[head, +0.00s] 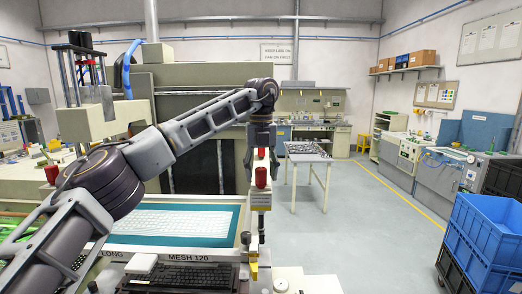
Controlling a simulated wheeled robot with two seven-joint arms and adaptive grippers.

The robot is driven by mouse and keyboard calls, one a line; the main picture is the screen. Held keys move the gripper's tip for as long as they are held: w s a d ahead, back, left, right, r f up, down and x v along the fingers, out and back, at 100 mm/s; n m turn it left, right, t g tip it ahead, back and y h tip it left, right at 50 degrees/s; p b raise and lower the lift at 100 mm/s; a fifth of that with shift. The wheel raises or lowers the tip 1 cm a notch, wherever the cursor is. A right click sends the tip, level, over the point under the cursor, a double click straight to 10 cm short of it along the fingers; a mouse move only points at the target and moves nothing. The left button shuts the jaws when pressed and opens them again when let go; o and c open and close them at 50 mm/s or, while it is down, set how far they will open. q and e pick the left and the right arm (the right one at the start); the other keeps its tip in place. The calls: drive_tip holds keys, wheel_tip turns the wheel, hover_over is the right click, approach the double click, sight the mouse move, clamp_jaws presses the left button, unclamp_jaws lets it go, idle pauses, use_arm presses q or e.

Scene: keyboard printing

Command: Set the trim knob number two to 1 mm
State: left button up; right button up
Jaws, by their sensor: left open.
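A red knob (261,178) stands upright on a post at the right corner of the printing machine, above a small label (261,200) too small to read. Another red spot, likely a second knob (261,153), shows just behind and above it. My left gripper (262,163) points down over this corner, open, with the farther red spot appearing between its fingers. I cannot tell whether it touches either knob. More red knobs (52,175) stand at the left, near my arm. I cannot tell which knob is number two, nor read any setting. My right gripper is not in view.
A teal-framed screen (115,239) with a keyboard pattern lies on the machine, marked MESH 120. A black keyboard (180,278) lies in front. A table (309,158) stands behind on the right; blue crates (480,235) are stacked at far right. The floor between is clear.

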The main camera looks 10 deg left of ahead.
sight(261, 168)
use_arm(q)
wheel_tip(261, 168, up, 12)
drive_tip(key=shift+f, duration=0.15)
idle(1.2)
drive_tip(key=shift+a, duration=0.1)
idle(0.6)
